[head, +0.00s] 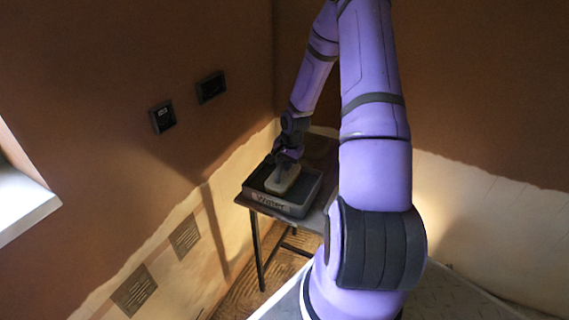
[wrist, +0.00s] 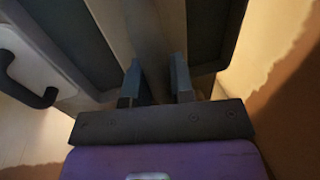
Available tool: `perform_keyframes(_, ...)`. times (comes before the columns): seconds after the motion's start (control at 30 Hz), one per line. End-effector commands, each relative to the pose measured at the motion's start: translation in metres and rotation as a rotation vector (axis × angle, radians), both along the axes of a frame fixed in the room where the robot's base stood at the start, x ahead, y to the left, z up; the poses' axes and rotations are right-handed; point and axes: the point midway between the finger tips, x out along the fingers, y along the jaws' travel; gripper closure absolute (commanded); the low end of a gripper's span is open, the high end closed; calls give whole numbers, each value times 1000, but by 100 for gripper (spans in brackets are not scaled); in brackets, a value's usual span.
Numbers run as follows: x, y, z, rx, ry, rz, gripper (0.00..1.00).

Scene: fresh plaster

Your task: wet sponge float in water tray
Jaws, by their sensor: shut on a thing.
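The water tray (head: 256,205) is a dark, shallow box with lettering on its front, standing on a small table in the corner. The sponge float (head: 282,181) is a pale slab at the tray, within its outline. My gripper (head: 287,158) is above the tray, pointing down, shut on the float. In the wrist view my gripper's fingers (wrist: 155,80) stand either side of a pale brownish strip, with dark areas beyond. The float's handle is hidden by the fingers. I cannot tell whether the float touches the water.
The table (head: 320,148) has dark legs and is partly hidden by my arm. A pale object with a black handle (wrist: 27,85) lies at the left of the wrist view. Two wall boxes (head: 163,117) and a window ledge (head: 25,205) are at the left.

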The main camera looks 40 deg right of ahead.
Motion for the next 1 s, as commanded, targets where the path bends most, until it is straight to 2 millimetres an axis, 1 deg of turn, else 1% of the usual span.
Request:
perform_keyframes(0.4,0,0,0,0,0,0,96)
perform_keyframes(1.0,0,0,-6,1,0,0,96)
